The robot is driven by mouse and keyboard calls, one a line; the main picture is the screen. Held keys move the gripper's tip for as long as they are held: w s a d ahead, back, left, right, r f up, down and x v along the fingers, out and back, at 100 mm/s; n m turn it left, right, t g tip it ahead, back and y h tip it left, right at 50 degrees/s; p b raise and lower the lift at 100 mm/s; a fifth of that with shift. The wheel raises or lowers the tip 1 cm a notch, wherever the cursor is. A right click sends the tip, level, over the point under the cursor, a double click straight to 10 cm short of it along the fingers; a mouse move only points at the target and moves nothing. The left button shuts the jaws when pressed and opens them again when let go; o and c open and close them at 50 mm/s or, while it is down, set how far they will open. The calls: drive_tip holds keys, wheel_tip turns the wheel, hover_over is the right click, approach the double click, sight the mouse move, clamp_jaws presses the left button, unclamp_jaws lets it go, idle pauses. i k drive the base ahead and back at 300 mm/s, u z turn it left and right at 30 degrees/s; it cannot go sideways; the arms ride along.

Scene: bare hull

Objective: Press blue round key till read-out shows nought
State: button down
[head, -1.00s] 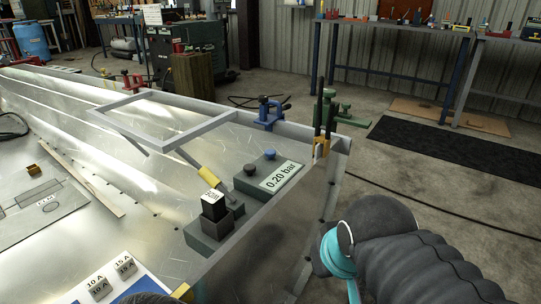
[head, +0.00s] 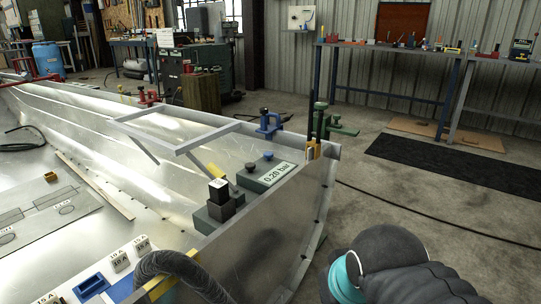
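The blue round key (head: 268,155) sits on top of a grey-green box (head: 253,180) on the metal hull. A dark round key (head: 250,167) is beside it, to its left and nearer. The read-out (head: 277,173) on the same box shows 0.20 bar. Nothing touches the keys. My dark arm with a teal ring shows at the lower right, well apart from the box. My gripper is not in view.
A black block with a white top (head: 218,192) stands on a grey base left of the box. A grey frame (head: 175,135) and a blue clamp (head: 268,123) lie beyond. Yellow and green clamps grip the hull's edge.

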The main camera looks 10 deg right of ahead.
sight(268, 154)
drive_tip(key=z, duration=0.95)
drive_tip(key=i, duration=0.65)
drive_tip(key=u, duration=0.25)
